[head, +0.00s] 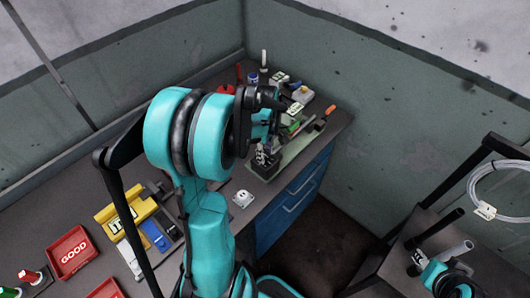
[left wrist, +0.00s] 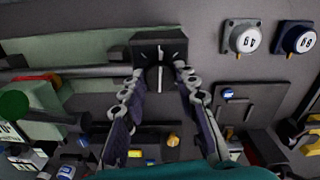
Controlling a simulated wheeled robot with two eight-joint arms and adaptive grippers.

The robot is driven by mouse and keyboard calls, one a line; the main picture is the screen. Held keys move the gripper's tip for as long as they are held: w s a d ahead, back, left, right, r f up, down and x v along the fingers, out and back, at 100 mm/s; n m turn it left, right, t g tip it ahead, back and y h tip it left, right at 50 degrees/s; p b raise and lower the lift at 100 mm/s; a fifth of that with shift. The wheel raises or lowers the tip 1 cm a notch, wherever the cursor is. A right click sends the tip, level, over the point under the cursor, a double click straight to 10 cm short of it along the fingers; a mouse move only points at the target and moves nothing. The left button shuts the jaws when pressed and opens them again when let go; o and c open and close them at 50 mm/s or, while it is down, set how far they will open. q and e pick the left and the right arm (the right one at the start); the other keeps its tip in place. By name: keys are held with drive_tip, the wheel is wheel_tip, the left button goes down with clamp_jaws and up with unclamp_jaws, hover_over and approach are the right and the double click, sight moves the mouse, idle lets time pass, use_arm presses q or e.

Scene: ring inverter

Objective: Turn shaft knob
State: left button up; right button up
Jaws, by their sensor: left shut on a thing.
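The shaft knob (left wrist: 160,77) shows in the left wrist view as a dark part with a pale line, in front of a dark block (left wrist: 151,46) with white marks. My left gripper (left wrist: 161,70) is shut on the knob, one finger on each side of it. In the head view my left gripper (head: 266,157) is low over the green-grey fixture (head: 295,150) at the bench's far right end. My arm hides part of the fixture there, and the knob cannot be made out in that view.
Two round dials, one white (left wrist: 243,38) and one dark blue (left wrist: 297,38), are at upper right of the wrist view. Red trays (head: 69,252) and a yellow holder (head: 126,208) are on the bench at left. A cable coil (head: 503,190) hangs at right.

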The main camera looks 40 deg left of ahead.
use_arm(q)
drive_tip(key=m, duration=0.3)
drive_tip(key=shift+m, duration=2.4)
drive_tip(key=o, duration=1.2)
drive_tip(key=shift+c, duration=0.2)
drive_tip(key=shift+r, duration=0.1)
wheel_tip(320, 180, up, 12)
